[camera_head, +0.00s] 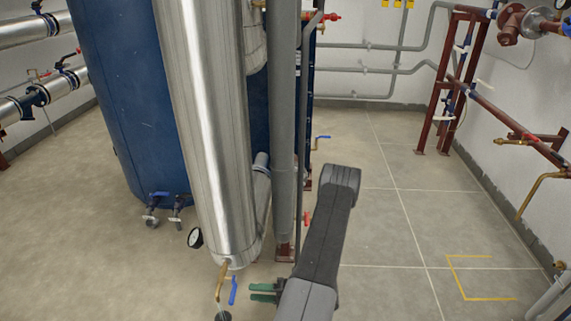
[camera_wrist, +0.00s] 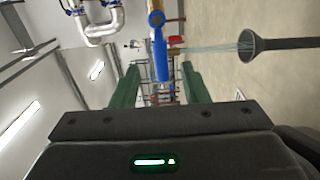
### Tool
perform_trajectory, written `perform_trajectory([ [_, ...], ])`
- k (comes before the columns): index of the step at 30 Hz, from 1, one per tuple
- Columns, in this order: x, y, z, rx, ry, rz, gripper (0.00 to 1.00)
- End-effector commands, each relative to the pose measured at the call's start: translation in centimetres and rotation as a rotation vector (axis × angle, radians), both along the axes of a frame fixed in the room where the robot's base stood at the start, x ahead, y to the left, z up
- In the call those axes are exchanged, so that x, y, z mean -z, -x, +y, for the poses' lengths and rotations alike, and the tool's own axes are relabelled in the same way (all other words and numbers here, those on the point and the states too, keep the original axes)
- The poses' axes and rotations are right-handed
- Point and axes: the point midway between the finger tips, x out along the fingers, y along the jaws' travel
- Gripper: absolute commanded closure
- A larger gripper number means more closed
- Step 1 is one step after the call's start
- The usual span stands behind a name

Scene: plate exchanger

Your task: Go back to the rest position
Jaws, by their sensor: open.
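My gripper (camera_head: 258,292) is open, with its green fingers pointing left, low in the head view. The fingers also frame the middle of the wrist view (camera_wrist: 160,68), apart from each other with nothing held. A blue valve lever (camera_head: 233,291) hangs just left of the fingertips, with a small gap between them. In the wrist view the blue lever (camera_wrist: 161,58) shows ahead, in line with the gap between the fingers. My arm reaches in from the bottom of the head view.
The lever sits on a brass drain pipe (camera_head: 221,279) below a silver clad column (camera_head: 208,120). A pale stream runs from it to a dark funnel (camera_wrist: 248,43). A blue tank (camera_head: 115,100) stands behind. Grey pipe (camera_head: 285,150) rises near my arm. Tiled floor (camera_head: 385,230) at right is clear.

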Motion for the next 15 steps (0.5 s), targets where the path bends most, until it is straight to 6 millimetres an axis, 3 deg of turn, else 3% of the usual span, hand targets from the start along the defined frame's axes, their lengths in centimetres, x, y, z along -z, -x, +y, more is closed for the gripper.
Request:
perform_trajectory([
  [12,0.2,-0.5,7.1,-0.004,0.0,-0.001,0.59],
  [15,0.3,-0.6,8.0,-0.001,0.003,-0.027,0.59],
])
